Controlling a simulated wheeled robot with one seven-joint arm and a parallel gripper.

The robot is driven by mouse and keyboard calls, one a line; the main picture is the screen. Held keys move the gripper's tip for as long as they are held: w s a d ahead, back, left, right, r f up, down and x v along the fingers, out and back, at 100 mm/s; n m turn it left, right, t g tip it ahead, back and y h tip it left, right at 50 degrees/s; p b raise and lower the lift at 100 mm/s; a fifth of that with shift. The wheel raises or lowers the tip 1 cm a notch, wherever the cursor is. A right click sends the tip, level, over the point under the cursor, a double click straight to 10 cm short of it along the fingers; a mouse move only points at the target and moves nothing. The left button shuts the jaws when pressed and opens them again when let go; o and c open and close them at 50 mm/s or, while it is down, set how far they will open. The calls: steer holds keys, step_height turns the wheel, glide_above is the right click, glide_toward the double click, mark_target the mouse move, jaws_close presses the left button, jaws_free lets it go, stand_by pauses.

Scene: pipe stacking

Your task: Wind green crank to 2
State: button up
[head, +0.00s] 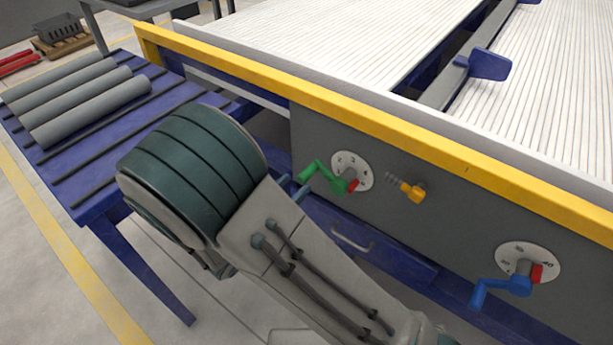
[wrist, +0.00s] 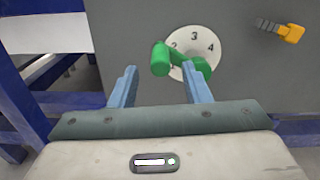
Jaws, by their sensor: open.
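The green crank (head: 322,176) sits on a round white numbered dial (head: 344,160) on the grey machine panel. Its arm reaches left from the hub, and a red mark shows at the hub's lower right. In the wrist view the crank's handle (wrist: 160,60) is at the dial's left, and the numbers 2, 3 and 4 are readable on the dial (wrist: 208,42). My gripper (wrist: 159,68) is open, its light blue fingers on either side of the handle's line. I cannot tell whether they touch it. In the head view my arm hides most of the gripper.
A yellow knob with a spring (head: 412,191) is right of the dial. A blue crank (head: 500,288) on another dial is farther right. A yellow rail (head: 400,130) runs above the panel, and a drawer handle (head: 352,240) is below. Grey pipes (head: 90,110) lie on the blue rack at left.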

mark_target(300, 179)
steer(key=b+x, duration=0.1)
steer(key=x, duration=0.5)
jaws_close()
